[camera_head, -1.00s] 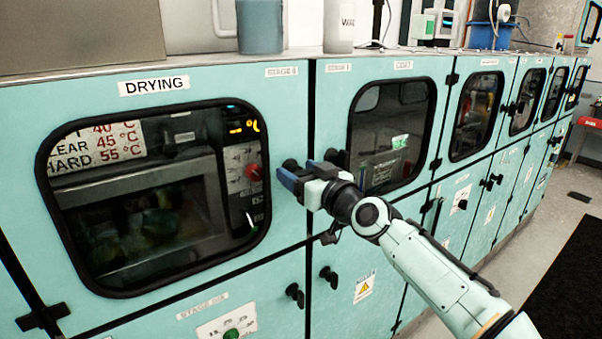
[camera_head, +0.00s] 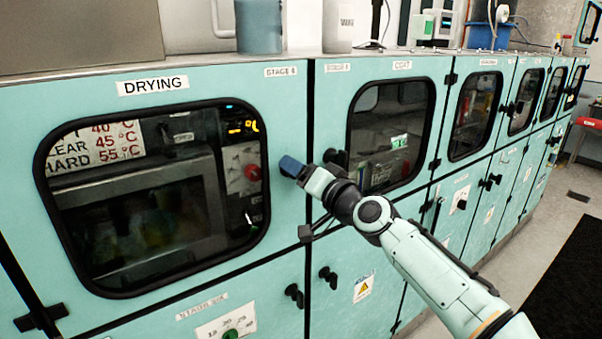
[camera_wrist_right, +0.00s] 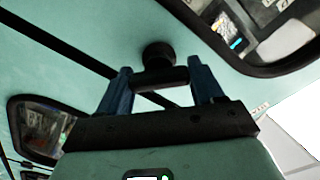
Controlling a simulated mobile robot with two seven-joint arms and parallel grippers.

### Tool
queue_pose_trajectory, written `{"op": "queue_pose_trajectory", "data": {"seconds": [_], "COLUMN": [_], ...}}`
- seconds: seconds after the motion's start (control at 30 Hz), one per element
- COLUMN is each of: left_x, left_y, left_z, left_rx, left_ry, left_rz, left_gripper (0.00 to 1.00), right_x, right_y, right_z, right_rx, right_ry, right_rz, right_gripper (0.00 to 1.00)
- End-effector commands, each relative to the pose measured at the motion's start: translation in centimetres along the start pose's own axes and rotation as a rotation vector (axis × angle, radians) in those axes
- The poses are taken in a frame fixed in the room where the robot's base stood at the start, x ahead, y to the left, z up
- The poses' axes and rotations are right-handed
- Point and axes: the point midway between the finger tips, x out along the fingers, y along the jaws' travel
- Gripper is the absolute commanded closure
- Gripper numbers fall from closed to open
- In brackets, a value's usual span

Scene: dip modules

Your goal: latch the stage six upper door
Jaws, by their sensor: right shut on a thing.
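The stage six upper door (camera_head: 285,110) is the large turquoise panel labelled DRYING at left in the head view, with a dark-framed window. It looks flush with the cabinet front. My right gripper (camera_head: 291,167) is at the door's right edge, beside the window, and hides the latch handle in the head view. In the right wrist view, the black latch handle (camera_wrist_right: 160,77) lies as a bar between the blue fingers of my right gripper (camera_wrist_right: 161,88), which are shut on it. Its round hub shows just beyond. My left gripper is not in view.
The stage five door (camera_head: 330,110) with its black knob (camera_head: 335,157) stands close to the right of my right gripper. Lower-door handles (camera_head: 294,295) stick out below. A blue-grey container (camera_head: 259,27) and a white bottle (camera_head: 338,25) stand on top.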

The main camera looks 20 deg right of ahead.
Motion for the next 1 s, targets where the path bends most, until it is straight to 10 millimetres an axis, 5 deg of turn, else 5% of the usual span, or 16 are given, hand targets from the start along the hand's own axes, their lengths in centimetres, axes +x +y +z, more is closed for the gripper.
{"op": "queue_pose_trajectory", "data": {"seconds": [0.6,1.0], "left_x": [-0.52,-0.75], "left_y": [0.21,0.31], "left_z": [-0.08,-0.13], "left_rx": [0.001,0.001], "left_ry": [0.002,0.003], "left_rz": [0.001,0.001], "left_gripper": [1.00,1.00], "right_x": [-0.02,-0.03], "right_y": [0.26,0.33], "right_z": [-0.02,0.04], "right_rx": [0.566,0.788], "right_ry": [0.002,0.003], "right_rz": [0.000,-0.001], "right_gripper": [0.64,0.64]}}
